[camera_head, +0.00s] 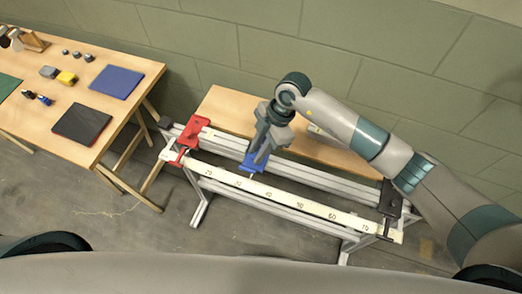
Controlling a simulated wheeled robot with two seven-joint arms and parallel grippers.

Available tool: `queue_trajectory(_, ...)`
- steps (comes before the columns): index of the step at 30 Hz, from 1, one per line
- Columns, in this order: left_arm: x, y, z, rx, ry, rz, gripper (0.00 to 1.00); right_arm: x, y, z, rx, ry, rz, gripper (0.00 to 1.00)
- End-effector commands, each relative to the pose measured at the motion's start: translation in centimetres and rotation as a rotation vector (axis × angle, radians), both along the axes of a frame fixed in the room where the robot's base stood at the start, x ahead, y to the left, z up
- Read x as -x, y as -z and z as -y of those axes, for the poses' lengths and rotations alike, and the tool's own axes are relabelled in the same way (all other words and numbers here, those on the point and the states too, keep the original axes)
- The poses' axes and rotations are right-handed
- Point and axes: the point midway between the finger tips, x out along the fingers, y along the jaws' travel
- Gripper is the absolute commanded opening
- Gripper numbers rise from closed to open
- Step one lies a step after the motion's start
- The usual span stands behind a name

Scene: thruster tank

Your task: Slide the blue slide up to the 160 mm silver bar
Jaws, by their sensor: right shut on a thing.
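The blue slide (250,165) sits on the pale rail bench, between the red end block and the dark far-end block, nearer the red one. My right gripper (262,158) reaches down from above and is shut on the slide's upper part, hiding some of it. A white scale strip (290,205) with printed numbers runs along the bench's front. The red block (195,132) stands at the bench's left end. I cannot make out the 160 mm silver bar clearly. My left gripper is not in view.
A dark block (389,200) stands at the bench's right end. A wooden table (60,135) at the left holds a blue mat (117,82), a dark mat (81,124) and several small parts. A block wall closes off the back.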

Motion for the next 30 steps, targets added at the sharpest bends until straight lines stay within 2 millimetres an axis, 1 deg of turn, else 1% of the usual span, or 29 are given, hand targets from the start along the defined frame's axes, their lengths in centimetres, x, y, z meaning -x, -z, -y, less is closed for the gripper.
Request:
queue_trajectory(1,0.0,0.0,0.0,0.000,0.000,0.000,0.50,-0.1,-0.1,0.0,-0.001,0.001,0.002,0.00)
queue_trajectory(2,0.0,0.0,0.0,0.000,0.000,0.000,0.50,-0.1,-0.1,0.0,-0.001,0.001,0.002,0.22)
queue_trajectory(3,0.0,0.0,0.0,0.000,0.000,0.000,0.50,-0.1,-0.1,0.0,-0.001,0.001,0.002,0.32)
queue_trajectory(4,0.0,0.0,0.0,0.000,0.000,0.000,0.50,-0.1,-0.1,0.0,-0.001,0.001,0.002,0.38)
queue_trajectory(14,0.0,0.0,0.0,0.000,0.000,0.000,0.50,-0.1,-0.1,0.1,0.000,0.000,0.001,0.38)
queue_trajectory(20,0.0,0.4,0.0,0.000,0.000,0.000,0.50,-0.3,-1.0,0.4,-0.001,0.000,0.002,0.38)
queue_trajectory(26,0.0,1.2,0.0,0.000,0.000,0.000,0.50,-0.8,-3.4,1.4,-0.001,0.000,0.004,0.38)
queue_trajectory(30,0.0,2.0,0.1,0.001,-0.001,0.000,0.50,-1.4,-5.8,2.2,-0.002,0.000,0.006,0.38)
